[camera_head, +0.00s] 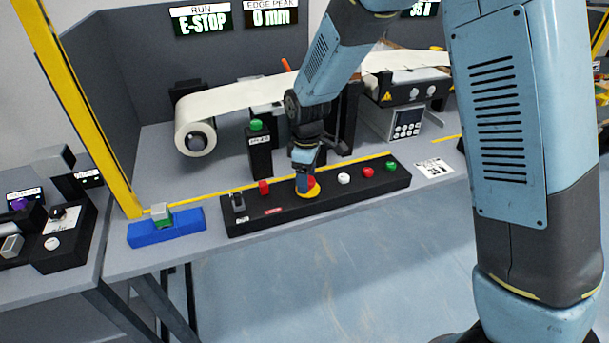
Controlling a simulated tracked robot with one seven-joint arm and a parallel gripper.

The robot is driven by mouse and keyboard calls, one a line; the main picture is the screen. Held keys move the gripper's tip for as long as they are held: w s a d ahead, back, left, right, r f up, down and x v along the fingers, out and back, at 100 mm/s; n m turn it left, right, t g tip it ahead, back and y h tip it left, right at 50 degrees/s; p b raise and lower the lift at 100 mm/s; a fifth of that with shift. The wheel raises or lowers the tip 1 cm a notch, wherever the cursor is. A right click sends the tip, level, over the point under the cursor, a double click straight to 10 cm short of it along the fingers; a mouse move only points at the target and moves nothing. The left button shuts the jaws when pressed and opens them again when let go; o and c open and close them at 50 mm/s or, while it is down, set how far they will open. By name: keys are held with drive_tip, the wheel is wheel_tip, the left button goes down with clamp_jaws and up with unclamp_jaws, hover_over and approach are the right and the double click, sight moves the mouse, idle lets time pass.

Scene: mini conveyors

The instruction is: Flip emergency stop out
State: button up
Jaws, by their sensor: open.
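The emergency stop is a red button on a round yellow base (309,193), on the long black control panel (375,183) at the front of the table. Only part of the red button shows; my gripper hides the rest. My gripper (303,185) points down right over the button, its fingers at the button's height. It is open. I cannot tell whether the fingers touch the button. The display (202,19) at the upper left reads E-STOP under RUN.
The panel also bears a grey switch, a red button (264,187), a white button (343,178), another red button and a green one. A black post with a green button (257,126) stands behind. A blue block (168,233) lies left. A white roll (195,138) feeds a strip behind my arm.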

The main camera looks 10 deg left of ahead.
clamp_jaws()
drive_tip(key=shift+a+r, duration=0.1)
drive_tip(key=shift+r, duration=0.55)
idle(0.4)
drive_tip(key=shift+c, duration=1.1)
unclamp_jaws()
drive_tip(key=shift+s+r, duration=0.1)
drive_tip(key=shift+o, duration=1.1)
wheel_tip(320, 180, up, 14)
drive_tip(key=shift+f, duration=0.2)
